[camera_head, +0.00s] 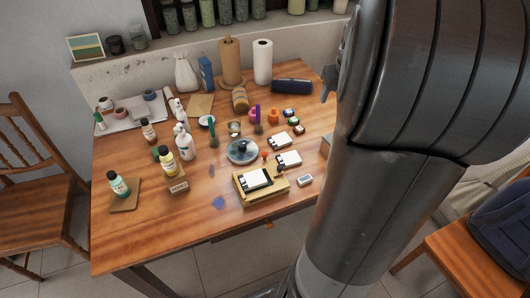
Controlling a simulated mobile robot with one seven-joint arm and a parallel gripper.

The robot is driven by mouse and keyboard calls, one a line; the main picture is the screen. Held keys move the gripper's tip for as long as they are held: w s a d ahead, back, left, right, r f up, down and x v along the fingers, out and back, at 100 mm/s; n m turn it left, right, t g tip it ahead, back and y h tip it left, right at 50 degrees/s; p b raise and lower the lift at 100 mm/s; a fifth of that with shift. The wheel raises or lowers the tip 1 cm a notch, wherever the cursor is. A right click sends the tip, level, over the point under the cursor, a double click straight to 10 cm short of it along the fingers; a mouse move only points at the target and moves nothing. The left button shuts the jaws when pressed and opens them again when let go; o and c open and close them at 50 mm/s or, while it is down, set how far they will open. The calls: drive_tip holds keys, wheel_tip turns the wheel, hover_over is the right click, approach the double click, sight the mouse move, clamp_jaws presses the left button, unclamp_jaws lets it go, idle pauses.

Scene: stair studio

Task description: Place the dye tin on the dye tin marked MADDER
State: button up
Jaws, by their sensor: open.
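Several small round tins lie near the table's right side: one with a dark top (289,112), one greenish (294,121) and one reddish brown (299,129). They look like dye tins, but they are too small for me to read any label or tell which is marked MADDER. Part of my gripper (329,87) shows as grey finger shapes at the left edge of my arm, above the table's right edge. It is open, and I see nothing in it. The rest of it is hidden behind my arm.
The front left is clear. Chairs stand at both sides. My arm hides the right.

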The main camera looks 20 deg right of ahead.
drive_tip(key=s+a+r+n, duration=0.1)
drive_tip(key=s+a+r, duration=0.1)
drive_tip(key=a, duration=0.6)
drive_tip(key=s+a+r, duration=0.3)
drive_tip(key=a, duration=0.6)
drive_tip(key=s+a+f+n+t+y, duration=0.1)
drive_tip(key=s+a, duration=0.9)
drive_tip(key=a, duration=0.1)
drive_tip(key=shift+s+a+n+t+y, duration=0.15)
drive_tip(key=shift+s+n+t+y, duration=0.15)
drive_tip(key=shift+s+t+y, duration=0.1)
drive_tip(key=shift+o, duration=0.5)
drive_tip(key=shift+w, duration=0.1)
